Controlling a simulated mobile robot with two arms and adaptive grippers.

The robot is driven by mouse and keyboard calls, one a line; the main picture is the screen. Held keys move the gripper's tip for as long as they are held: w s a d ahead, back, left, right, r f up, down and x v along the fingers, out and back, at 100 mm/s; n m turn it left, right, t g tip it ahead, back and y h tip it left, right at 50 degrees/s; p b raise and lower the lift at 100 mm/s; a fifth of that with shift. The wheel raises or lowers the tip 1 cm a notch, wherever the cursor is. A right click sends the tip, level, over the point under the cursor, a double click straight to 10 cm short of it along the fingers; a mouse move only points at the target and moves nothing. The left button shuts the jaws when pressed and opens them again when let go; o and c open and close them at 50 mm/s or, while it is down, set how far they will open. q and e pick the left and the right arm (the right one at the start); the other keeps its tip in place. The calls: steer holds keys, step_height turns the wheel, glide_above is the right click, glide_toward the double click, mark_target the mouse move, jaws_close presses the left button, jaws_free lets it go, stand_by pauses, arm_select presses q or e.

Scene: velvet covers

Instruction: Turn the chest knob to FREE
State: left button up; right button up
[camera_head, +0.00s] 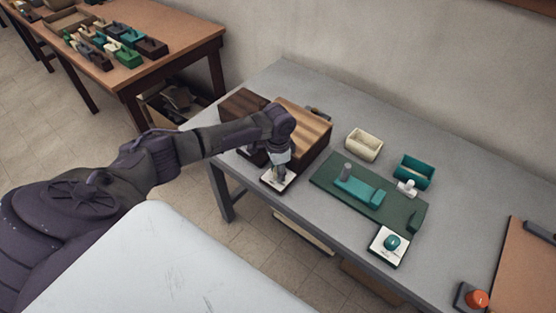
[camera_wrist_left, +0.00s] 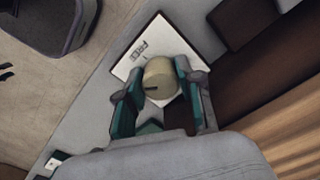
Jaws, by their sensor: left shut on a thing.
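The chest (camera_head: 303,130), dark brown with a striped wooden top, stands on the grey table. Its beige round knob (camera_wrist_left: 160,78) sits on a white plate (camera_head: 268,183) at the chest's front. In the left wrist view the plate (camera_wrist_left: 150,30) bears the printed word FREE above the knob. A dark mark on the knob lies on its lower left part, away from that word. My left gripper (camera_head: 279,172) is over the plate, with a finger on each side of the knob, shut on it. In the head view the gripper hides the knob. My right gripper is not in view.
Right of the chest are a cream box (camera_head: 364,145), a teal box (camera_head: 414,171) and a green board (camera_head: 325,177) with a teal piece. A white plate with a teal knob (camera_head: 391,242) lies near the front edge. An orange button (camera_head: 476,298) is farther right.

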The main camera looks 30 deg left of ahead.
arm_select(q)
steer(key=m+p, duration=0.1)
steer(key=m, duration=0.3)
steer(key=shift+w+r+m, duration=0.1)
steer(key=shift+m, duration=0.2)
steer(key=shift+m+p, duration=0.35)
steer(key=shift+m, duration=2.25)
steer(key=o, duration=1.2)
steer(key=shift+c, duration=0.2)
